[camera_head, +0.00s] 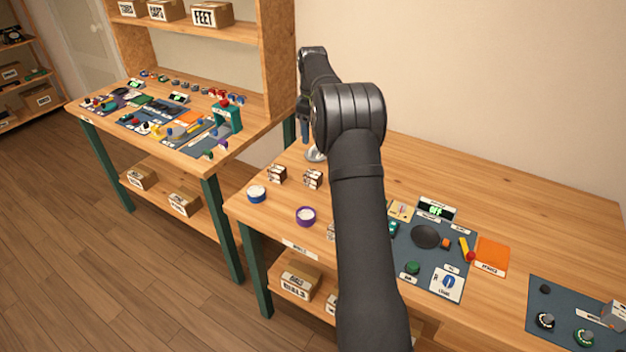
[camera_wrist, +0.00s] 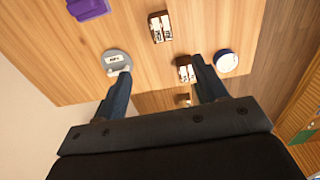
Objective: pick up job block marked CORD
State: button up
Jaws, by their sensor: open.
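A third (camera_head: 331,232) is partly hidden by my arm. In the wrist view, one block (camera_wrist: 160,27) lies beyond the fingertips and another (camera_wrist: 185,70) shows beside the right finger. My gripper (camera_wrist: 160,66) is open and empty, its fingers apart above the bench. It is mostly hidden behind my arm in the head view (camera_head: 306,132).
A round grey piece (camera_wrist: 115,61) shows by the left fingertip. A blue-rimmed round dish (camera_head: 257,194) and a purple-rimmed one (camera_head: 306,216) stand near the bench's front edge. A blue mat (camera_head: 450,284) with parts lies to the right. The bench's back right is clear.

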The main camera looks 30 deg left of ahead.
send_over(313, 173)
notch_tip(313, 173, down, 12)
jog(key=shift+f, duration=2.85)
jog(key=c, duration=1.1)
